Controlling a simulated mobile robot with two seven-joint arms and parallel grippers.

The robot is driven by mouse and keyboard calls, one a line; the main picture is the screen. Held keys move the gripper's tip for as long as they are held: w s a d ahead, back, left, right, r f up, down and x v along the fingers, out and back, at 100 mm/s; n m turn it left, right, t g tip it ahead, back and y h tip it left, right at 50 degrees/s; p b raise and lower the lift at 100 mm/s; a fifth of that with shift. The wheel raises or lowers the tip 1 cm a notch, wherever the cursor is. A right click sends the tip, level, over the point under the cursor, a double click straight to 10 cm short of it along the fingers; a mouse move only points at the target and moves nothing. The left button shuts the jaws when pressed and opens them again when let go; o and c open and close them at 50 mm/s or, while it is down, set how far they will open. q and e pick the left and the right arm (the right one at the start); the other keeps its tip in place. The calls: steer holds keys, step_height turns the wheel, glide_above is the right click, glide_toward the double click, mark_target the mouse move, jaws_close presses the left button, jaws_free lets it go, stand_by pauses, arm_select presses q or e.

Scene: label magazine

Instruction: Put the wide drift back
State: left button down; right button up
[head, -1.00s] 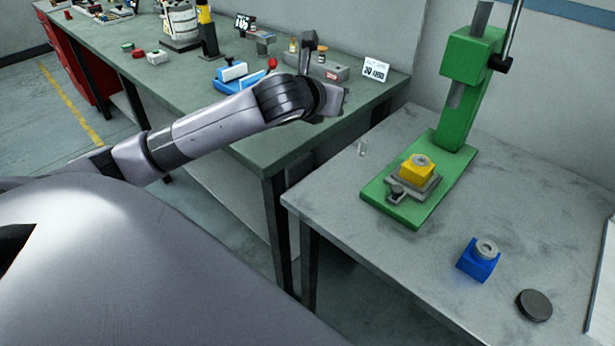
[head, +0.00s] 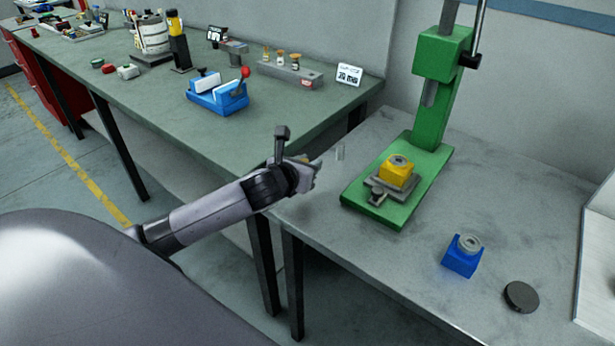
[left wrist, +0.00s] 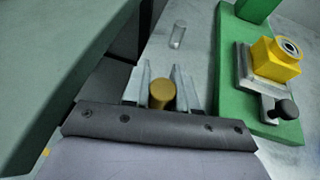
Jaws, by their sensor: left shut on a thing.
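My left gripper (head: 316,168) is over the gap between the green bench and the grey table. In the left wrist view its two fingers (left wrist: 160,85) are shut on a drift with a round brass-coloured end (left wrist: 162,92). The rest of the drift is hidden, and I cannot tell its width against the others. A grey rack block (head: 305,77) with several brass-topped pieces standing in it is at the back of the green bench (head: 210,135). My right gripper is not in view.
A green press (head: 420,160) holds a yellow block (head: 396,174) on the grey table (head: 400,260). A blue block (head: 462,258) and dark disc (head: 521,297) are at right. A blue vise (head: 218,95) is on the bench.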

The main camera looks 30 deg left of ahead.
arm_select(q)
steer(key=shift+f, duration=1.7)
steer(key=shift+f+b, duration=0.2)
steer(key=shift+b, duration=0.1)
steer(key=c, duration=0.9)
jaws_free()
steer(key=shift+r, duration=0.2)
steer(key=shift+s+r, duration=0.2)
steer(key=shift+s, duration=0.3)
steer(key=v, duration=1.1)
steer(key=shift+p, duration=0.4)
